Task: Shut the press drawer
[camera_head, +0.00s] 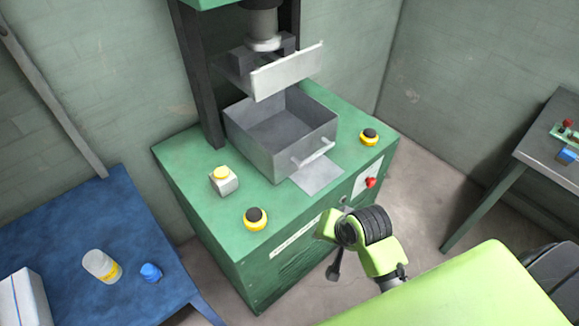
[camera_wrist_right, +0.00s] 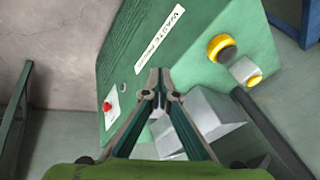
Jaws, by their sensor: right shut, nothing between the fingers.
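The press drawer (camera_head: 258,148) is a grey open-topped box on the green press (camera_head: 185,165) in the head view. It stands out in front of the press columns, its inside visible and empty. A pale bar handle (camera_head: 313,153) is on its front wall. My right arm (camera_head: 375,225) reaches in from the lower right, in front of the press and short of the handle. In the right wrist view my right gripper (camera_wrist_right: 160,88) is shut and empty, before the press front. Grey box surfaces (camera_wrist_right: 215,112) show beyond it. My left gripper is not in view.
Yellow-ringed black buttons (camera_head: 255,218) and a yellow button on a white box (camera_head: 223,181) sit on the press top. A red knob (camera_head: 371,182) is on its front. A blue table (camera_head: 90,240) stands left, a grey table (camera_head: 550,145) right. Floor is clear between.

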